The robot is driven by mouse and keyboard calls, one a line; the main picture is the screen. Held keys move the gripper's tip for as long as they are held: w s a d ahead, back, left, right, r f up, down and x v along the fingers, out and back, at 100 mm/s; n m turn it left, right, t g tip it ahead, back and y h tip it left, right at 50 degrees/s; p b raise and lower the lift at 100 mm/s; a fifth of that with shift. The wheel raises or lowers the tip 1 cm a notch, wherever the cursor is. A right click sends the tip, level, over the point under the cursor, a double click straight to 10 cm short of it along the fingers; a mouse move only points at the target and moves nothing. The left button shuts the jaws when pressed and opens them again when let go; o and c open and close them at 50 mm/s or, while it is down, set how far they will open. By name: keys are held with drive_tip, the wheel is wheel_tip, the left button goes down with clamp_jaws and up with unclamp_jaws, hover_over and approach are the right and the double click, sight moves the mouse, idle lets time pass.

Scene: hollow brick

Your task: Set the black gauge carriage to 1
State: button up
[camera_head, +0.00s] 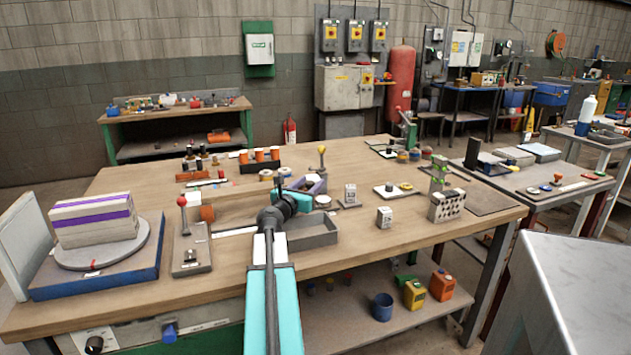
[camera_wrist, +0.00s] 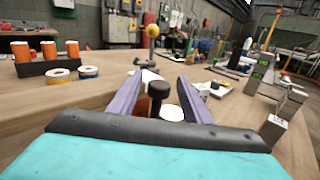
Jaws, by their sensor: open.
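My gripper (camera_head: 313,184) is over the middle of the wooden workbench, partly hidden by my own arm in the head view. In the wrist view my gripper (camera_wrist: 158,82) has its two purple-grey fingers spread apart. A small black upright knob (camera_wrist: 158,91) shows between the fingers; it may belong to the black gauge carriage, but I cannot tell for sure. No contact with it is visible. A white disc (camera_wrist: 170,113) and a brown-orange piece (camera_wrist: 143,106) are beside it. I cannot read any scale or the number 1.
A yellow-knobbed lever (camera_head: 322,158) stands just beyond my gripper. A grey tray (camera_head: 312,233) lies in front, and a red-knobbed lever plate (camera_head: 190,258) to the left. A perforated block (camera_head: 447,205) stands at the right.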

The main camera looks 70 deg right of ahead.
drive_tip(key=shift+s+d, duration=0.2)
drive_tip(key=shift+d, duration=1.85)
